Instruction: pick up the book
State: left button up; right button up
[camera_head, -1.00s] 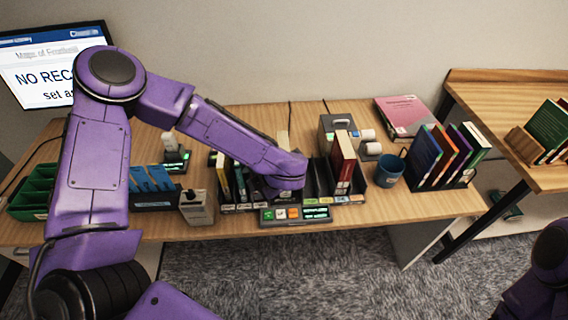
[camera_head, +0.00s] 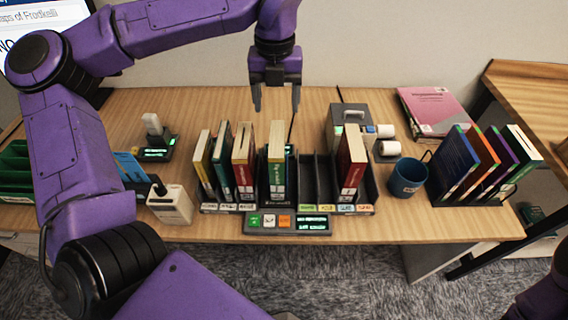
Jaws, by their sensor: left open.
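My left gripper (camera_head: 276,98) is open and empty, pointing down above the back of the desk, behind the sorter. Below and in front of it, a green book (camera_head: 277,165) stands upright in a slot of the black sorter (camera_head: 322,182). To its left in the sorter stand a red book (camera_head: 243,165), a dark green book (camera_head: 222,165) and a yellow-edged book (camera_head: 203,165). A dark red book (camera_head: 351,165) stands toward the right end. Which book the task means cannot be told. My right gripper is out of view; only part of that arm shows at the lower right.
A button panel (camera_head: 288,222) lies before the sorter. A blue mug (camera_head: 407,178) and a rack of several books (camera_head: 480,165) stand to the right. A printer-like device (camera_head: 346,118) and a pink book (camera_head: 433,110) lie behind. The sorter's middle-right slots are empty.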

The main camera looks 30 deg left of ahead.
aim_at(277, 138)
pick_arm(q)
jog(key=f, duration=0.4)
jog(key=f+p, duration=0.1)
jog(key=f, duration=0.2)
jog(key=f+p, duration=0.1)
jog(key=f, duration=0.3)
jog(key=shift+w+a+f, duration=0.2)
jog(key=shift+a+f, duration=0.05)
jog(key=shift+f, duration=0.05)
grip_shut()
